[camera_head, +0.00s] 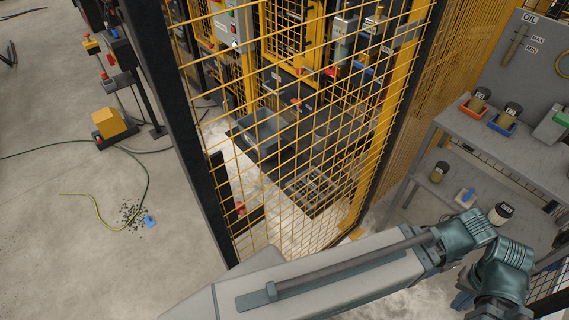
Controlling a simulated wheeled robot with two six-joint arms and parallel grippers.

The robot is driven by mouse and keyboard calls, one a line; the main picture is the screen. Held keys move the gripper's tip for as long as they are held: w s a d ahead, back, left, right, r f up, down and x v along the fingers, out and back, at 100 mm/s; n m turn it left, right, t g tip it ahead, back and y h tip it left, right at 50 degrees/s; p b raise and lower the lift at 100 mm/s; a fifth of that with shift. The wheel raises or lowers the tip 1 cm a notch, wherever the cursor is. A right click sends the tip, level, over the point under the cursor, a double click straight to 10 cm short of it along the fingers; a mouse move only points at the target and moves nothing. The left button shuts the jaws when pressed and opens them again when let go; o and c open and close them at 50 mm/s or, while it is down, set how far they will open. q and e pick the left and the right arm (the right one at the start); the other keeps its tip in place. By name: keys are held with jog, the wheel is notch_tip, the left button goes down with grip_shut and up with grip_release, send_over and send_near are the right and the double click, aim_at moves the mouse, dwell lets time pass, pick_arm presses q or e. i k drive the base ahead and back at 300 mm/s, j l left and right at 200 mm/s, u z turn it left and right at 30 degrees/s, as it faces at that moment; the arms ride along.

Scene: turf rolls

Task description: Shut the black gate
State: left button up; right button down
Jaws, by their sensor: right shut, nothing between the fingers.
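A black-framed panel with yellow wire mesh (160,85) stands in the middle of the view, its dark upright running down to the floor. I take it for the black gate, but I cannot tell how far it stands open. A black plate with a small red part (240,208) sits low beside this upright. My right arm crosses the front of the panel at the bottom. My right gripper (468,298) is at the lower right, shut and empty, mostly hidden by the wrist, and well away from the dark upright. My left gripper is out of view.
A grey bench (447,122) with jars and trays stands at the right, close to my right arm. Machinery (300,135) is behind the mesh. A yellow box (109,123), cables and a blue item (149,221) lie on the left floor, which is otherwise mostly clear.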

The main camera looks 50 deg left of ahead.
aim_at(207, 178)
jog(key=k+j+z, duration=0.1)
jog(key=k+j, duration=0.2)
jog(key=k, duration=0.15)
jog(key=k+j, duration=0.25)
jog(key=k, duration=0.25)
jog(key=k+j+z, duration=0.15)
jog(key=k+j, duration=0.15)
jog(key=k, duration=0.15)
jog(key=k+j, duration=0.15)
jog(key=j, duration=0.25)
jog(key=k+j, duration=0.15)
jog(key=j, duration=0.25)
jog(key=k+j+z, duration=0.1)
jog(key=j, duration=0.3)
jog(key=k+j, duration=0.2)
jog(key=j, duration=0.2)
jog(key=k+j, duration=0.15)
jog(key=j, duration=0.25)
jog(key=k+l+u, duration=0.1)
jog(key=u, duration=0.3)
